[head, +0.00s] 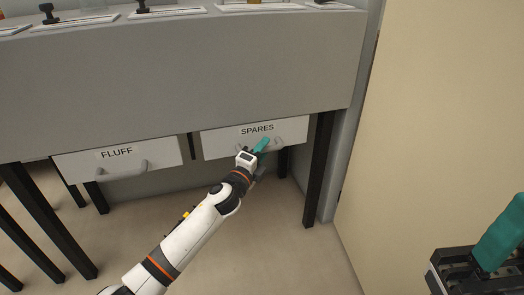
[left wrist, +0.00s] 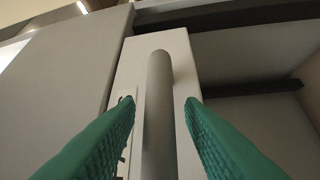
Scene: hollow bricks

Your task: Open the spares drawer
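The spares drawer (head: 221,142) is under the table, with a white front, a "SPARES" label and a grey bar handle (head: 278,141). It looks shut in the head view. My left gripper (head: 263,146) is at the handle. In the left wrist view, the handle (left wrist: 158,115) runs between the two teal fingers of my left gripper (left wrist: 160,101). A gap shows on each side of it, so the gripper is open around or in front of the handle; the exact depth is unclear. My right gripper (head: 499,238) is partly in view at the lower right, its opening not shown.
A similar fluff drawer (head: 160,154) is to the left, also looking shut. The table's black legs (head: 319,170) flank the drawers. A beige wall panel (head: 440,120) stands on the right. Several items on white trays (head: 170,12) sit on the tabletop. The floor before the drawers is clear.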

